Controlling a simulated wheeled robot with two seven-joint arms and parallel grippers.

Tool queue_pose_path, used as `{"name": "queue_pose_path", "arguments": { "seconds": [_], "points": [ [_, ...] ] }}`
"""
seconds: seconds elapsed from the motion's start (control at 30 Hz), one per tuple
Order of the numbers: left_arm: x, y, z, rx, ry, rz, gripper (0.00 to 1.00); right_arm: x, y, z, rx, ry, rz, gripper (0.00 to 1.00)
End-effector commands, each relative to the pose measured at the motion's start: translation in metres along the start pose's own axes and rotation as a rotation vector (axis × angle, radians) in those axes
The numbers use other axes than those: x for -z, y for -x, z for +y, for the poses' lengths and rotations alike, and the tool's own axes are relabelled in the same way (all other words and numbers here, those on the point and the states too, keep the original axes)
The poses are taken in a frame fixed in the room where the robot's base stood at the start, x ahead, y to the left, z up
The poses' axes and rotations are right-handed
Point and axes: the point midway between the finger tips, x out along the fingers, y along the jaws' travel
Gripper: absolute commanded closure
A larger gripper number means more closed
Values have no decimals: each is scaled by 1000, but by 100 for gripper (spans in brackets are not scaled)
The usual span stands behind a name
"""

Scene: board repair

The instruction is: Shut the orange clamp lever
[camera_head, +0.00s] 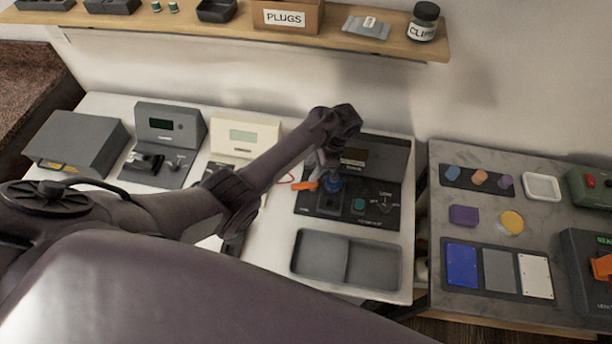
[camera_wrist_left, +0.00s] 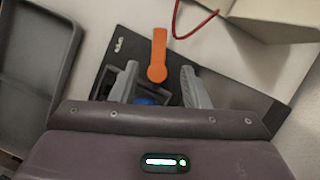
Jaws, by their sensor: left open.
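The orange clamp lever (camera_head: 304,186) sticks out to the left of a dark fixture panel (camera_head: 352,217) on the white table. In the left wrist view the lever (camera_wrist_left: 158,55) lies between and just beyond the two grey fingers. My left gripper (camera_head: 328,160) hangs over the fixture, close to the lever. In the wrist view its fingers (camera_wrist_left: 157,84) are apart, with nothing seen between them but the lever's near end and a blue part (camera_wrist_left: 146,101). Whether a finger touches the lever cannot be told. The lever's pivot end is partly hidden by my gripper. My right gripper is not in view.
A grey two-part tray (camera_head: 347,259) lies in front of the fixture. A cream device (camera_head: 243,135) with a red cable stands to the left. A shelf (camera_head: 392,40) runs above. A grey side table (camera_head: 545,235) with small parts and panels stands at right.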

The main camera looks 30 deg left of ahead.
Motion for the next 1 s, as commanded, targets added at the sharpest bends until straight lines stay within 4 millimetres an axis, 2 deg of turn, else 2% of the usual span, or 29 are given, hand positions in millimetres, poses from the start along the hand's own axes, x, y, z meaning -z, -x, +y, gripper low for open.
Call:
{"name": "queue_pose_path", "arguments": {
  "seconds": [0.2, 0.27, 0.47, 0.6, 0.77, 1.0],
  "points": [
    [2, -34, 1, 0, 1, 1, 58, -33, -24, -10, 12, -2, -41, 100],
    [2, -45, 0, 0, 2, 1, 58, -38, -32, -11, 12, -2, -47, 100],
    [2, -71, 0, 1, 3, 3, 58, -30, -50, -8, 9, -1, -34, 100],
    [1, -74, 0, 1, 3, 4, 58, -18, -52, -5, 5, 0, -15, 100],
    [0, -73, 0, 1, 3, 3, 58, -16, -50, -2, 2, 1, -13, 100],
    [0, -73, 0, 1, 4, 3, 87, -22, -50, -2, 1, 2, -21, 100]
  ]
}}
